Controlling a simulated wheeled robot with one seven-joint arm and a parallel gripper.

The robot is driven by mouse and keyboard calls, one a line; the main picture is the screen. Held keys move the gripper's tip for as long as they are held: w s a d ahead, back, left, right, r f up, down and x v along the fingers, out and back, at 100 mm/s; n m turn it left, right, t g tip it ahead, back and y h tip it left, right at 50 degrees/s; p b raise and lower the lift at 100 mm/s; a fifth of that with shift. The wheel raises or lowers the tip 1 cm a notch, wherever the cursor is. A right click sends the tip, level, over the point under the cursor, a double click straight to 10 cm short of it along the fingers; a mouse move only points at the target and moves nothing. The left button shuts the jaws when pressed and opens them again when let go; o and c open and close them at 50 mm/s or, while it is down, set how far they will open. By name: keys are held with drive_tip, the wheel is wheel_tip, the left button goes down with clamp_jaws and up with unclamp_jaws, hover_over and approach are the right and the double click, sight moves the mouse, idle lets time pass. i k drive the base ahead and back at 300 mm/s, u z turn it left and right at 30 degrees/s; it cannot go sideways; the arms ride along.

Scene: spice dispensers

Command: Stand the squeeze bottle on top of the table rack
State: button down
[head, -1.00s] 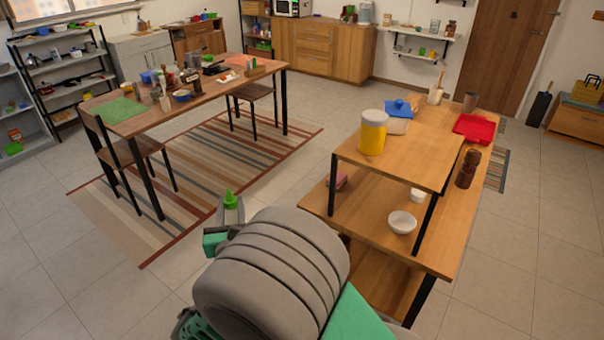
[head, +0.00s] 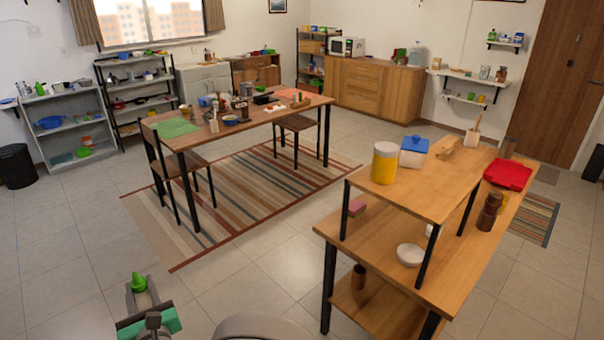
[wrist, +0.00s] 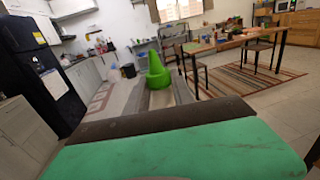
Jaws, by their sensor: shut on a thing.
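The squeeze bottle (head: 138,282) shows only as a green, pointed top between the fingers of my gripper (head: 143,291), at the lower left of the head view. Its green body and nozzle also show in the wrist view (wrist: 156,72), roughly upright; its lower part is hidden. My gripper is shut on it, out over the floor and well to the left of the rack. The table rack (head: 428,185) is a raised wooden shelf on black legs, standing on the wooden table (head: 375,240) at the right. Its near top surface is bare.
A yellow canister (head: 384,166) stands at the rack's left edge. A blue-lidded container (head: 413,152) is behind it. A white bowl (head: 410,255) sits below the rack, and a red tray (head: 507,174) lies to the right. Open floor separates my gripper from the table.

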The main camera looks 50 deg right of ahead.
sight(435, 187)
drive_tip(key=u, duration=0.65)
drive_tip(key=k, duration=0.75)
drive_tip(key=u, duration=1.45)
drive_tip(key=k, duration=0.85)
drive_tip(key=u, duration=0.4)
drive_tip(key=k, duration=1.55)
drive_tip(key=z, duration=0.6)
